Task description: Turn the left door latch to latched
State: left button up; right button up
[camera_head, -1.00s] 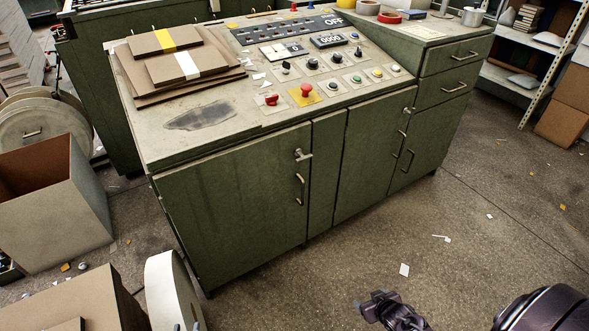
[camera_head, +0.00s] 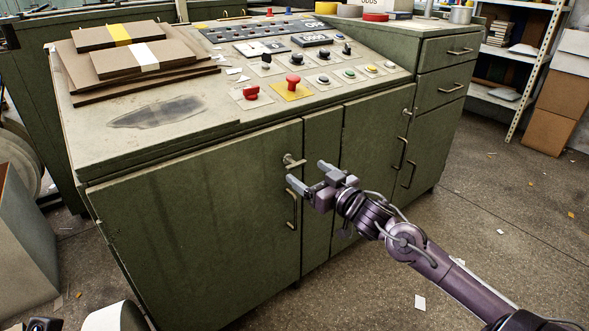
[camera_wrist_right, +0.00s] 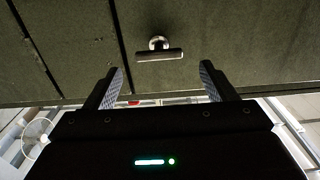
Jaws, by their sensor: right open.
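The left door latch (camera_head: 293,161) is a small metal T-handle near the upper right corner of the left green cabinet door (camera_head: 200,215). Its bar lies roughly level. It also shows in the right wrist view (camera_wrist_right: 160,54), centred just beyond the fingertips. My right gripper (camera_head: 307,173) is open and empty, close in front of the latch. In the right wrist view, its fingers (camera_wrist_right: 161,70) are apart, one to each side of the bar's line, with no visible contact. A dark part at the bottom left edge of the head view may be my left gripper (camera_head: 41,325), mostly cut off.
A vertical pull handle (camera_head: 292,209) sits below the latch, close to my right gripper. The worktop above carries a red mushroom button (camera_head: 293,80), knobs and stacked boards (camera_head: 125,62). Another latch (camera_head: 407,112) is on the right door. The floor at right is open.

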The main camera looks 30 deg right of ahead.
aim_at(298, 166)
jog(key=shift+w+a+b, duration=0.15)
jog(key=shift+w+b, duration=0.75)
jog(key=shift+w, duration=2.1)
jog(key=shift+c, duration=0.5)
